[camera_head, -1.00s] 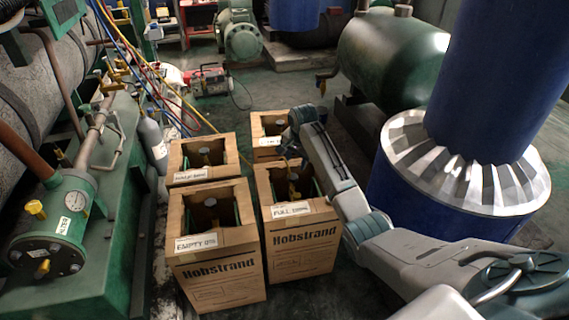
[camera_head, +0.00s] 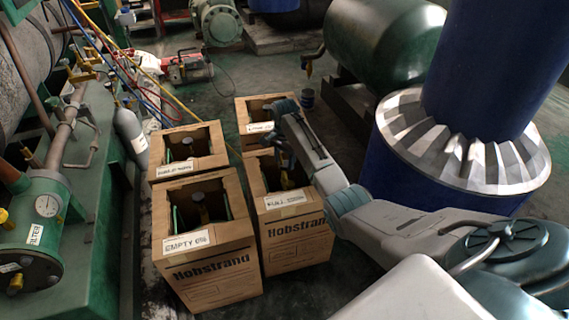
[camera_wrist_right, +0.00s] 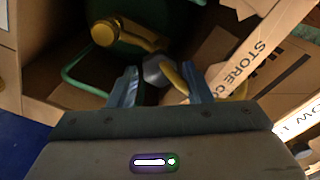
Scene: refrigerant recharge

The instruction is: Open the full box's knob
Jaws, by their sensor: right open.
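The full box (camera_head: 299,239) is an open cardboard carton with a white label (camera_head: 284,200) reading FULL, standing front right in the group of cartons. Inside it a small yellow part (camera_head: 287,183) shows at the valve. My right gripper (camera_head: 284,160) reaches down into its opening from above, partly hidden by my arm. In the right wrist view my right gripper (camera_wrist_right: 160,87) is open. A grey faceted piece (camera_wrist_right: 157,70) and a curved yellow part (camera_wrist_right: 179,79) show between and just beyond the fingertips. A yellow valve fitting (camera_wrist_right: 118,35) lies farther off. Contact cannot be told. My left gripper is not in view.
The box labelled EMPTY (camera_head: 209,265) stands beside it on the left; two more cartons (camera_head: 189,148) (camera_head: 250,122) stand behind. A blue column with a ribbed metal collar (camera_head: 460,155) is at right. Green machinery (camera_head: 90,190) and a grey cylinder (camera_head: 131,135) are at left.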

